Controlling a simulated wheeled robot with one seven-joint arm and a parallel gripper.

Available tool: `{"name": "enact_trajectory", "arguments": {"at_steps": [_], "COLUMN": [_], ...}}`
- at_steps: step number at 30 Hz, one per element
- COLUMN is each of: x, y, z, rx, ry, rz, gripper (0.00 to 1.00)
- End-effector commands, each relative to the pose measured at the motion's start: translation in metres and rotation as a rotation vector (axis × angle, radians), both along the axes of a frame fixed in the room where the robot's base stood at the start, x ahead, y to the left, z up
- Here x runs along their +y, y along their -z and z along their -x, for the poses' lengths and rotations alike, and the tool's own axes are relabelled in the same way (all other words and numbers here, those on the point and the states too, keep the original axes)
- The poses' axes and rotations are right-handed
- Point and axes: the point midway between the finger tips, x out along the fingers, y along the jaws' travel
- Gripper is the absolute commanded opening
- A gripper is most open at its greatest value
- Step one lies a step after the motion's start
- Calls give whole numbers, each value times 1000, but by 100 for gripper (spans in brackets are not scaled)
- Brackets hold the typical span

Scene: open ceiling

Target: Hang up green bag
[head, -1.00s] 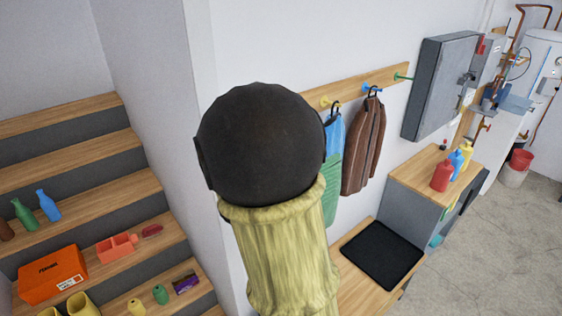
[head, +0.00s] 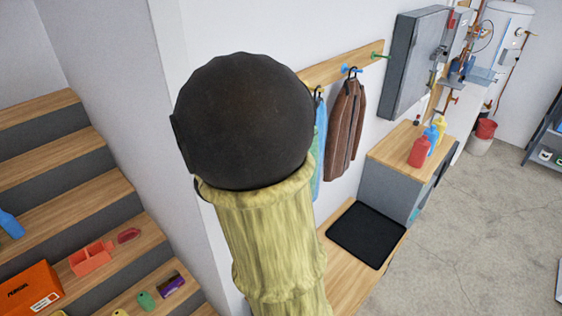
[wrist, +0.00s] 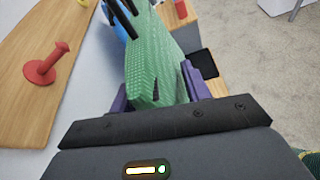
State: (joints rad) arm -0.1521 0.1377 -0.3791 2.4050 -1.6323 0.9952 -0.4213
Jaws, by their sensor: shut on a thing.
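In the wrist view my gripper (wrist: 157,94) has its purple fingers on both sides of the green bag (wrist: 153,62) and is shut on it. The bag's patterned face extends away from the fingers. A red peg (wrist: 46,65) stands bare on the wooden rack (wrist: 28,100), left of the bag and apart from it. In the head view the wall rack (head: 330,65) shows a blue peg (head: 347,70) and a green peg (head: 377,55). My gripper is hidden there behind my arm; only a green sliver shows beside it.
A brown jacket (head: 345,122) and a blue item (head: 320,135) hang by the rack. Below are a wooden bench with a black mat (head: 366,233) and a cabinet with several bottles (head: 420,150). A grey wall box (head: 413,65) is right of the rack. Stairs with objects are at left.

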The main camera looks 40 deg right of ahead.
Motion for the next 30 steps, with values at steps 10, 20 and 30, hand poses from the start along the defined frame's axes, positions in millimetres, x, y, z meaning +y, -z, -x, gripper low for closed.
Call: {"name": "enact_trajectory", "arguments": {"at_steps": [10, 20, 30], "x": [-1, 0, 1], "y": [0, 1, 3], "z": [-9, -25, -42], "rx": [0, 0, 0], "ry": [6, 5, 5], "rz": [2, 2, 1], "gripper": [0, 0, 0]}}
